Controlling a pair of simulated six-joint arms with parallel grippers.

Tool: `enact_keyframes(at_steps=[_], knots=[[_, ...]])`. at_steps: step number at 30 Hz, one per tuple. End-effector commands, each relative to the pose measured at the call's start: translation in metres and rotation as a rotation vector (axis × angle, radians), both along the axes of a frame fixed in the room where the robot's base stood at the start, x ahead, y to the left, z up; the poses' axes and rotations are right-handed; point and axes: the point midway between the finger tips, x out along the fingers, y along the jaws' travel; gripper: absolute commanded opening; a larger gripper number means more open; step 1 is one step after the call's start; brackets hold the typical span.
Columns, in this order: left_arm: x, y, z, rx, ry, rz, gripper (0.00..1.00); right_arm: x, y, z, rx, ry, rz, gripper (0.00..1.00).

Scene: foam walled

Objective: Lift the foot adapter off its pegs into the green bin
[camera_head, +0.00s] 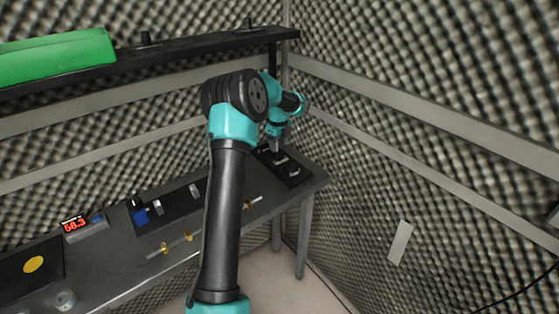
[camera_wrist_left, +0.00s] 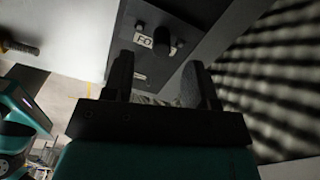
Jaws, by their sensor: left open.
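My left gripper (camera_head: 279,148) is over the black board (camera_head: 296,181) at the right end of the bench. In the left wrist view, the gripper (camera_wrist_left: 159,72) is open, with its two dark fingers pointing at the board (camera_wrist_left: 190,13). A label starting "FO" (camera_wrist_left: 143,40) and dark pegs show beyond the fingertips. A greyish shape low between the fingers may be the foot adapter; it is mostly hidden and I cannot tell surely. The green bin (camera_head: 57,56) sits on the upper shelf at the far left. My right gripper is not in view.
The dark shelf (camera_head: 190,46) runs above the bench, with small black knobs on top. On the bench are a red-lit display (camera_head: 75,225), a black tray with a blue piece (camera_head: 142,216), and brass-coloured rod fittings (camera_head: 187,237). Foam walls close in behind and right.

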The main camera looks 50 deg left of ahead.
Motion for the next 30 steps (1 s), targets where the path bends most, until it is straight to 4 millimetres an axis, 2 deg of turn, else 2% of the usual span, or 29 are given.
enact_keyframes(at_steps=[10,21,30], knots=[[0.000,0.000,-0.003,0.000,0.001,0.000,0.52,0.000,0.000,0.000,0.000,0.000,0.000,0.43],[0.002,-0.001,-0.046,0.000,0.002,0.001,0.52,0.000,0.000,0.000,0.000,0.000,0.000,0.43],[0.002,-0.001,-0.052,0.001,-0.001,0.001,0.52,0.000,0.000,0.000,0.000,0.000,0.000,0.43]])
